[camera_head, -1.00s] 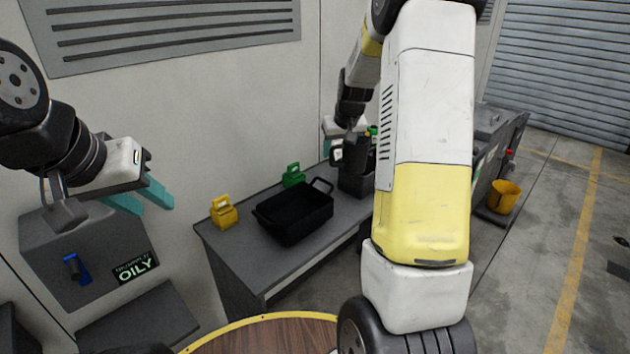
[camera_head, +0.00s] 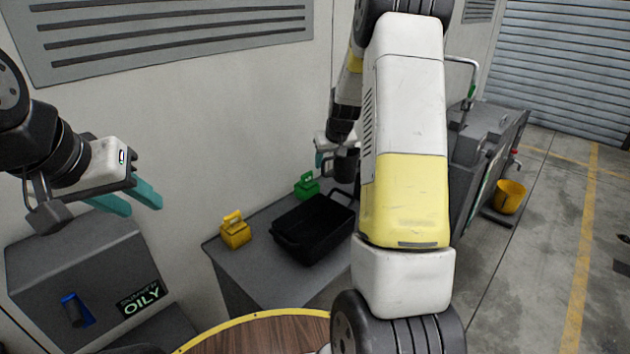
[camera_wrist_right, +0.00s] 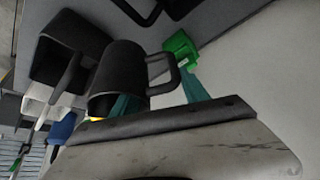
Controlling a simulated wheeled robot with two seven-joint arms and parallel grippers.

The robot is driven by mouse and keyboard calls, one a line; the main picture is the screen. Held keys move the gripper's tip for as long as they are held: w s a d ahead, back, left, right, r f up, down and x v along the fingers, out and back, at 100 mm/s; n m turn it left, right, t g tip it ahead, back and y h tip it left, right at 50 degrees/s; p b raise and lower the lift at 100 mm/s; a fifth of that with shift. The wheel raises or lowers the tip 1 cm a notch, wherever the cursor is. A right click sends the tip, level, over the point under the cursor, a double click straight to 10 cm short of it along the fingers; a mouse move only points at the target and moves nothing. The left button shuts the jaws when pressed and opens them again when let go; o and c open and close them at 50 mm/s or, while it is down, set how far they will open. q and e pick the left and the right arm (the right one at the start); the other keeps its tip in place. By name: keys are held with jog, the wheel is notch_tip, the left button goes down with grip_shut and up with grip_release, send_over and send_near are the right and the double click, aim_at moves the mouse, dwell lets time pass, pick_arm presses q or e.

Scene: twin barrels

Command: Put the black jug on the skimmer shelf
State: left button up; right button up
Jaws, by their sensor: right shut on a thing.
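The black jug (camera_wrist_right: 118,75) hangs in my right gripper, with its handle (camera_wrist_right: 168,75) between the teal fingers in the right wrist view. In the head view the jug (camera_head: 346,166) is partly hidden behind my right arm. My right gripper (camera_head: 328,157) is shut on it, above the back of the grey bench; its fingers also show in the right wrist view (camera_wrist_right: 160,97). My left gripper (camera_head: 134,203) is open and empty, above a grey box labelled OILY (camera_head: 75,270). A grey ledge (camera_head: 172,335) lies below that box; I cannot tell whether it is the skimmer shelf.
A black tray (camera_head: 313,228), a yellow caddy (camera_head: 235,232) and a green caddy (camera_head: 306,186) stand on the grey bench (camera_head: 250,272). A round wooden table (camera_head: 265,335) is in front. A yellow bucket (camera_head: 509,197) stands at the right, beside open floor.

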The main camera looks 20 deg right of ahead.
notch_tip(320, 180, down, 11)
jog(key=shift+r, duration=0.2)
dwell(0.3)
jog(key=o, duration=1.5)
